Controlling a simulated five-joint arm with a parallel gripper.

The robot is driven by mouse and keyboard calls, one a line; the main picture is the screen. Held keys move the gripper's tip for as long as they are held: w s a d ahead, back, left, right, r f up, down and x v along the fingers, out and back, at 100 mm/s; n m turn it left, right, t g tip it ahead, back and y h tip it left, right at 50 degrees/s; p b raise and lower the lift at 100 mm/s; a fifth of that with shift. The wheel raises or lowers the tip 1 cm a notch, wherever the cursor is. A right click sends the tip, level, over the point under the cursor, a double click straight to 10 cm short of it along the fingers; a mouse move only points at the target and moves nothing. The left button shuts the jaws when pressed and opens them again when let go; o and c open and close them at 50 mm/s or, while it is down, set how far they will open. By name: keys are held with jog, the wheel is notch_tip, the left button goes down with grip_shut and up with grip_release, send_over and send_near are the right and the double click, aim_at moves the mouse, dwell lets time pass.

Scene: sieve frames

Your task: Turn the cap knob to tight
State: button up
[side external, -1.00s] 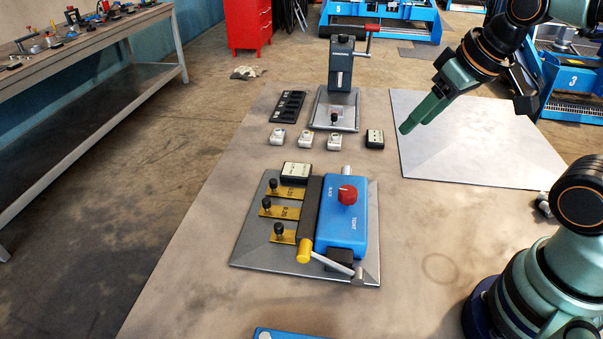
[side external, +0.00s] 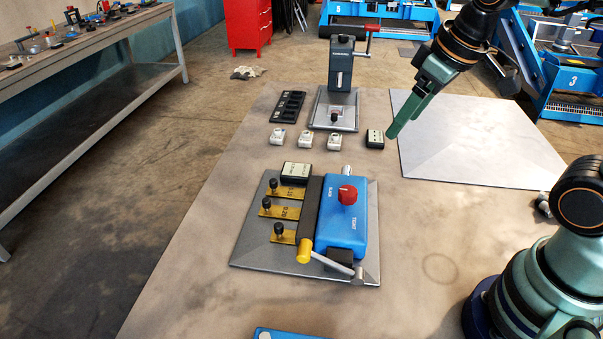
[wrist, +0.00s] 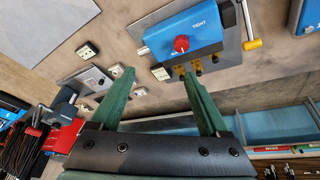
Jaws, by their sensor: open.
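The red cap knob (side external: 347,194) sits on top of the blue block (side external: 342,228), between the printed words SLACK and TIGHT. It also shows in the wrist view (wrist: 181,43), on the blue block (wrist: 188,32) beyond my fingertips. My gripper (side external: 390,137) hangs above the table to the upper right of the knob, apart from it, with its green fingers pointing down and left. In the wrist view its two fingers (wrist: 156,76) stand apart with nothing between them. I cannot read a pointer mark on the knob.
A handle with a yellow grip (side external: 304,251) crosses the block's near end. Yellow gauge tabs with black knobs (side external: 279,208) lie to its left. A grey press (side external: 341,66) stands behind, with small white blocks (side external: 306,140) before it. A grey plate (side external: 470,150) lies flat at right.

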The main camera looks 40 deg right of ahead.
aim_at(349, 190)
jog(key=w+a+f+n+g, duration=0.4)
jog(key=w+a+f+n, duration=0.15)
jog(key=n, duration=0.25)
jog(key=f, duration=1.1)
jog(key=shift+w+f, duration=0.3)
jog(key=shift+f, duration=0.1)
grip_shut()
